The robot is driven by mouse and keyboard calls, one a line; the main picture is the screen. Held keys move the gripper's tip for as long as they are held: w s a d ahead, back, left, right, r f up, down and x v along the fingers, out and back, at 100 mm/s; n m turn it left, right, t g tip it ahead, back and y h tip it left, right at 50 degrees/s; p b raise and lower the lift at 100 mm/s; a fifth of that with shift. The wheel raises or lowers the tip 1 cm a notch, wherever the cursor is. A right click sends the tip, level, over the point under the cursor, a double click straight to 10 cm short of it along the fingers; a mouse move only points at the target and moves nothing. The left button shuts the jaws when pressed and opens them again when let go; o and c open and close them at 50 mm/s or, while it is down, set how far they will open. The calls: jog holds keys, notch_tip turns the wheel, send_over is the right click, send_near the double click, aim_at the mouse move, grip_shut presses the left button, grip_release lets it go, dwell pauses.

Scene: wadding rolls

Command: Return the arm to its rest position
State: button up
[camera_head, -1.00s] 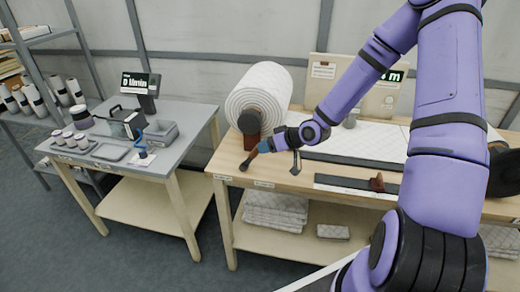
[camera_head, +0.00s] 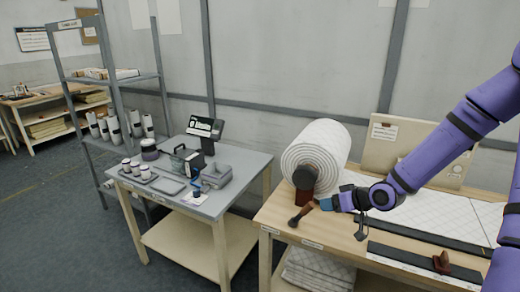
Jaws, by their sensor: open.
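My arm reaches in from the right side of the head view over the wooden bench (camera_head: 283,213). My gripper (camera_head: 322,204) is low near the bench's left end, in front of the large white wadding roll (camera_head: 317,148). Its jaws are open. A small brown-handled tool (camera_head: 301,214) with a dark end lies just off the gripper's tip. Whether the gripper touches it cannot be told at this size. My upper arm is cut off by the right edge of the picture.
A dark-red block (camera_head: 441,262) stands on the black strip at the bench front. A backboard (camera_head: 400,143) stands behind. Left is a grey table (camera_head: 225,209) with a screen (camera_head: 205,127), a box and several jars. A shelf rack (camera_head: 123,86) stands beyond; floor lies between.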

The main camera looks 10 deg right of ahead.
jog(key=s+d+r+m+g+h, duration=0.15)
jog(key=s+r+h, duration=0.35)
jog(key=r, duration=0.5)
jog(key=s+r+g+h, duration=0.25)
jog(key=s+r, duration=0.35)
jog(key=r, duration=0.4)
jog(key=s+a+r+m, duration=0.1)
jog(key=s+a+r, duration=0.1)
jog(key=s+r, duration=0.3)
jog(key=s+a+r+y, duration=0.1)
jog(key=s+r, duration=0.4)
jog(key=s, duration=0.8)
jog(key=shift+s+a+r+m+t, duration=0.25)
jog(key=shift+a+m+t, duration=0.15)
jog(key=shift+a, duration=0.3)
